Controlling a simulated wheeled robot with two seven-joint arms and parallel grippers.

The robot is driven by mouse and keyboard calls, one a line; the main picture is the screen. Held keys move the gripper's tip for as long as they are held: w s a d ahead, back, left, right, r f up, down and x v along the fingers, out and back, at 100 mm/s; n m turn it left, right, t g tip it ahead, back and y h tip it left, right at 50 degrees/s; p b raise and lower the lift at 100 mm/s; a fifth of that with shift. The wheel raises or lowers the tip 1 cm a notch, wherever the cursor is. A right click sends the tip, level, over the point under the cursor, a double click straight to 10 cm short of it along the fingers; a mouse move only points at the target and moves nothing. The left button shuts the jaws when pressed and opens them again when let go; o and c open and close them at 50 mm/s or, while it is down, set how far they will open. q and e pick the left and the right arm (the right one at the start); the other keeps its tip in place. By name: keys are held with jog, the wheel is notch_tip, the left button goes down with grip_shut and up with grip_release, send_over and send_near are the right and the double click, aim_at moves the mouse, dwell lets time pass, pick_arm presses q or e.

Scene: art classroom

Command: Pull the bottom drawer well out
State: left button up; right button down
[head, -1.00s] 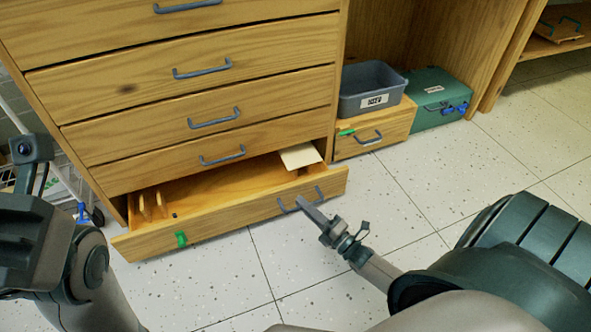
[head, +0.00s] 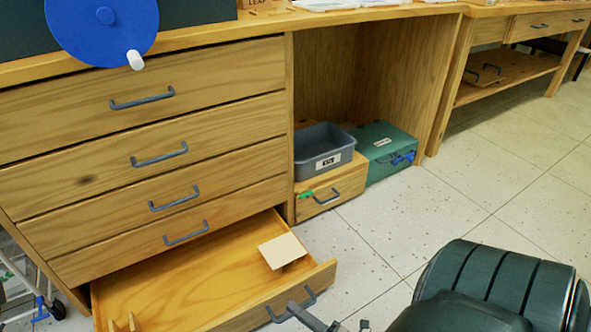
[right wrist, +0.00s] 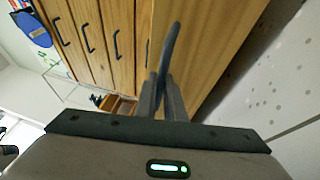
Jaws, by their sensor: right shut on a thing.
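The bottom drawer (head: 170,280) of the wooden cabinet stands far out, its inside open to view. A pale flat piece (head: 282,250) lies at its right end and small wooden dividers show at its left end. Its blue-grey handle (head: 309,297) is at the lower edge of the head view. My right gripper (head: 300,310) is at that handle, and in the right wrist view its fingers (right wrist: 163,95) are shut on the handle bar (right wrist: 170,50). My left gripper is not in view.
Closed drawers (head: 170,156) are above. A grey bin (head: 322,150) on a small wooden box (head: 330,192) and a green case (head: 385,150) stand right of the cabinet. The speckled floor (head: 470,225) is clear at the right.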

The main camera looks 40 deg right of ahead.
jog(key=c, duration=1.8)
grip_release()
jog(key=shift+c, duration=0.2)
jog(key=shift+s, duration=0.1)
jog(key=p+v, duration=0.1)
jog(key=v, duration=1.6)
jog(key=shift+s, duration=0.15)
